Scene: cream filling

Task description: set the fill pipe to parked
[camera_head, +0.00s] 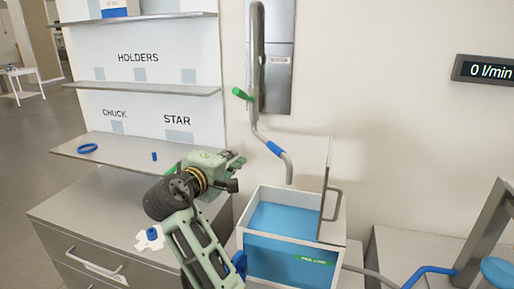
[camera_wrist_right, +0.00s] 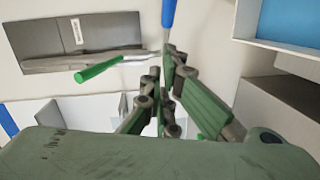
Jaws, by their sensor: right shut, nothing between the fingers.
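The fill pipe (camera_head: 257,70) is a grey bent tube mounted on a grey wall plate, with a green handle (camera_head: 242,94) sticking out to the left and a blue sleeve (camera_head: 275,148) low down. Its lower end hangs above the blue-filled tank (camera_head: 330,254). My right gripper (camera_head: 240,171) is shut and empty, left of the pipe's lower end and above the tank's left side. In the right wrist view the shut fingertips (camera_wrist_right: 172,52) appear close to the pipe and blue sleeve (camera_wrist_right: 168,14); contact cannot be told. The green handle (camera_wrist_right: 98,70) lies left of them. My left gripper is not in view.
Left of my right arm stands a shelf unit (camera_head: 138,91) with a blue ring (camera_head: 88,148) and a small blue piece (camera_head: 154,156). A white star-shaped holder (camera_head: 144,244) lies on the counter.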

